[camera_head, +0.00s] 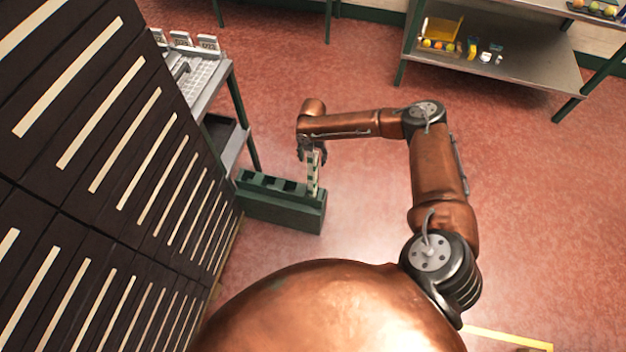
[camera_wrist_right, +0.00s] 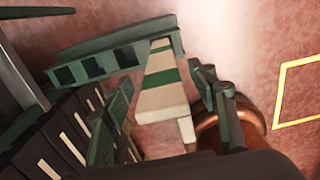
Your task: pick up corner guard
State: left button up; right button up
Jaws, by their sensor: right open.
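The corner guard (camera_head: 313,178) is a pale, long piece with green bands. It stands upright at the right end of a dark green slotted holder (camera_head: 275,208) on the floor. In the right wrist view the guard (camera_wrist_right: 160,98) runs between the two fingers, with its far end at the end of the holder (camera_wrist_right: 100,62). My right gripper (camera_head: 313,152) is at the guard's upper part. In the wrist view its fingers (camera_wrist_right: 160,80) are spread, one on each side of the guard, with gaps showing. My left gripper is not in view.
A tall dark cabinet with pale strips (camera_head: 120,170) fills the left. A grey cart (camera_head: 205,85) stands behind the holder. A metal shelf (camera_head: 520,72) with fruit and small items is at the back right. The red floor (camera_head: 540,220) is open on the right.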

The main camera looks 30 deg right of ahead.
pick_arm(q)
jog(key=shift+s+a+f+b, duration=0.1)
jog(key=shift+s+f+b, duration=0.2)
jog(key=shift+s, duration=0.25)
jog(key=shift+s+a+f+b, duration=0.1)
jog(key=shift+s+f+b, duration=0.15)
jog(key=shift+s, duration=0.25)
pick_arm(e)
notch_tip(320, 180, down, 4)
jog(key=shift+s+f, duration=0.1)
jog(key=shift+s, duration=0.05)
jog(key=c, duration=0.6)
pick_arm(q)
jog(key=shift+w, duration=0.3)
pick_arm(e)
grip_shut()
